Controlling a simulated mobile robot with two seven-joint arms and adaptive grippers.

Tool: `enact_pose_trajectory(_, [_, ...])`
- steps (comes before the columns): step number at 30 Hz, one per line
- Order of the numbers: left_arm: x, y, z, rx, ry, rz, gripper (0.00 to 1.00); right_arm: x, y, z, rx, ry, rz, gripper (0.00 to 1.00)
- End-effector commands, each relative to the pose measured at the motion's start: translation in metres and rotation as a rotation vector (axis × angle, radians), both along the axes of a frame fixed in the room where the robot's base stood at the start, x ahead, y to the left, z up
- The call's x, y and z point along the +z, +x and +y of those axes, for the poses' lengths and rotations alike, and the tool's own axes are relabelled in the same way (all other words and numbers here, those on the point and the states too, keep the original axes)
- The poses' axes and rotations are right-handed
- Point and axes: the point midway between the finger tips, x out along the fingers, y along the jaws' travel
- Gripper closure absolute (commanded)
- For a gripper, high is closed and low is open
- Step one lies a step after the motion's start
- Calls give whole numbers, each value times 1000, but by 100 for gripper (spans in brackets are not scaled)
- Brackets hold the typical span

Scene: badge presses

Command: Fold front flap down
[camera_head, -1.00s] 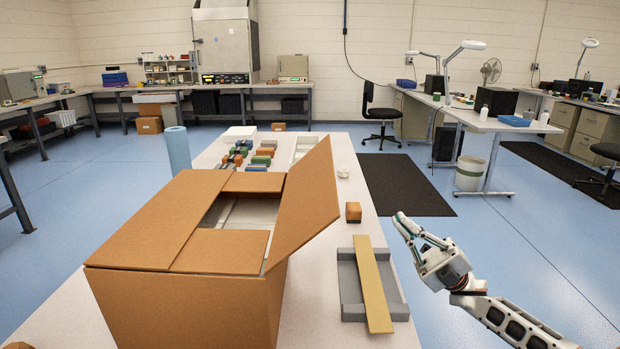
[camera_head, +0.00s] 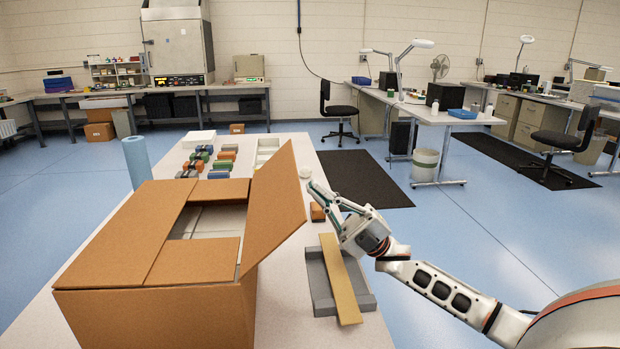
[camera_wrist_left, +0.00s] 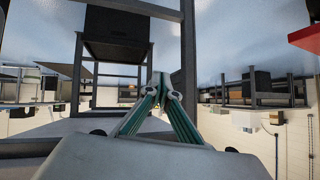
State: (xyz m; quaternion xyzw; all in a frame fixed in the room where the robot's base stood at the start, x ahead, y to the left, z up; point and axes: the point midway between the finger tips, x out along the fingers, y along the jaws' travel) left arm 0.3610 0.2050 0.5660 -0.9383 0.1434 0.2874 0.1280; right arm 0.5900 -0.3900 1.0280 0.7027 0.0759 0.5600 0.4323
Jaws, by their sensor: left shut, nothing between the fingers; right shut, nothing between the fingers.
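A brown cardboard box (camera_head: 150,318) stands on the white table at the left of the head view. Its wide left flap (camera_head: 122,235) lies folded over the top. A short near flap (camera_head: 195,262) and a short far flap (camera_head: 220,189) also lie about level, leaving an opening between them. The right flap (camera_head: 275,210) stands up, tilted outward. My right gripper (camera_head: 316,190) is shut and empty, just right of the raised flap, with no contact visible. My left gripper (camera_wrist_left: 160,85) is shut and empty in the left wrist view, away from the box.
A grey tray (camera_head: 318,285) with a tan strip (camera_head: 340,278) across it lies right of the box, below my right arm. A small orange block (camera_head: 317,211) sits behind my right fingers. Several coloured blocks (camera_head: 220,165) and a blue roll (camera_head: 137,162) stand beyond the box.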

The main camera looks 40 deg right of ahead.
Motion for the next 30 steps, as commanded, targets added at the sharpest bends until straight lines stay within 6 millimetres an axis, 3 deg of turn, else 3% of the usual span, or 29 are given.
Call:
enact_pose_trajectory(1, [2,1,1,2,1,-3,100,10,2,5,1,1,-6,100])
enact_pose_trajectory(7, [2,3,3,8,2,-4,100,23,10,17,1,1,-2,100])
enact_pose_trajectory(30, [9,6,5,6,11,-12,100,35,14,23,0,-44,22,100])
